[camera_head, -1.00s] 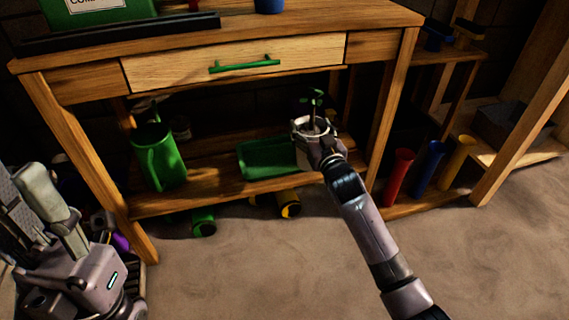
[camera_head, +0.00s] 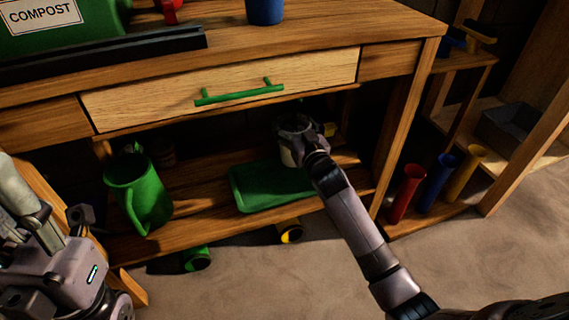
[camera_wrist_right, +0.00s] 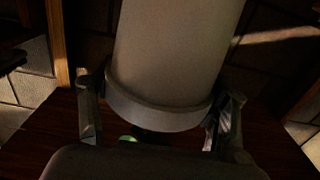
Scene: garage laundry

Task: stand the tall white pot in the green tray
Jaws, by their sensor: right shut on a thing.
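The tall white pot (camera_head: 288,157) is in my right gripper (camera_head: 298,128), under the drawer, at the back right of the green tray (camera_head: 238,193). In the right wrist view the pot (camera_wrist_right: 175,60) fills the middle, and the fingers of my right gripper (camera_wrist_right: 160,120) are on both sides of its rim. The shallow tray lies on the lower shelf. The pot's foot is mostly hidden by my gripper and arm, so I cannot tell whether it touches the tray or shelf. My left gripper (camera_head: 45,225) is at the left edge; its jaws are unclear.
The drawer front (camera_head: 225,85) hangs above. The bench's right leg (camera_head: 408,125) is close to my right arm. Red (camera_head: 405,192), blue and yellow tubes stand further right.

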